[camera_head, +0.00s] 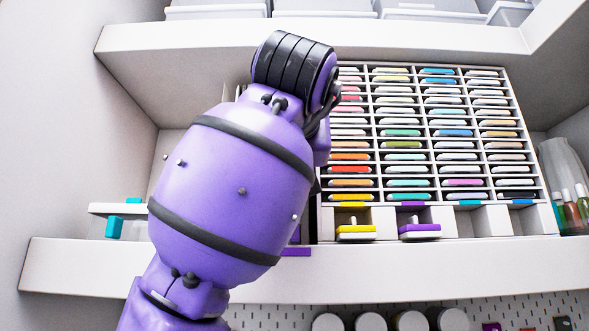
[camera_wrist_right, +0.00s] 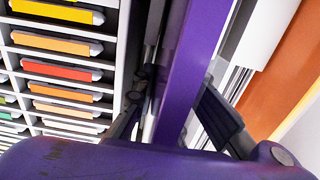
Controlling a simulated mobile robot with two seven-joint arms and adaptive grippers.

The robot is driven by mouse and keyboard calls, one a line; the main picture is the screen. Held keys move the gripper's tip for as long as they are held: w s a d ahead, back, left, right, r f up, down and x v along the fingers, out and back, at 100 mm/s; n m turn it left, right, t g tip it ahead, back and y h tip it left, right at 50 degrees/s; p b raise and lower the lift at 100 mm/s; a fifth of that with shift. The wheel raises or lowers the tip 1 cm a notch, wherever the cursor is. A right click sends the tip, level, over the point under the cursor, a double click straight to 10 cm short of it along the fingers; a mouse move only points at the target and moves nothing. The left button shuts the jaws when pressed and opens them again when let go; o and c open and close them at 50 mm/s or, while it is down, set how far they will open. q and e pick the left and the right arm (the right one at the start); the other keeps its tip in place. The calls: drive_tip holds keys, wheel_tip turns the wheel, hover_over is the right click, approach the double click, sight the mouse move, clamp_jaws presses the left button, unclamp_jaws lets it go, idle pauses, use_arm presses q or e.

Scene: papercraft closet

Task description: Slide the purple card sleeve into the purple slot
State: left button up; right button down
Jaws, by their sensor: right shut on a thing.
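In the right wrist view, my right gripper (camera_wrist_right: 178,112) is shut on a tall, narrow purple card sleeve (camera_wrist_right: 192,65), which stands up between its dark fingers. The sleeve's lower end is hidden by the purple gripper body. In the head view, my purple arm covers the middle of the shelf and hides the gripper and most of the area around it. A purple marker (camera_head: 295,252) on the shelf edge shows just right of the arm; whether it marks the slot is unclear, and the slot's opening is hidden. My left gripper is not in view.
A white rack (camera_head: 431,135) full of coloured pads stands right of the arm. Below it, a yellow-and-white piece (camera_head: 356,232) and a purple-and-white piece (camera_head: 418,230) sit in cubbies. A teal marker (camera_head: 114,228) is at the left. Bottles (camera_head: 571,212) stand at the far right.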

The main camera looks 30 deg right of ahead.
drive_tip(key=shift+d, duration=0.1)
drive_tip(key=c, duration=1.9)
unclamp_jaws()
drive_tip(key=shift+r, duration=0.1)
drive_tip(key=shift+o, duration=0.9)
drive_tip(key=shift+w, duration=0.1)
drive_tip(key=v, duration=1.2)
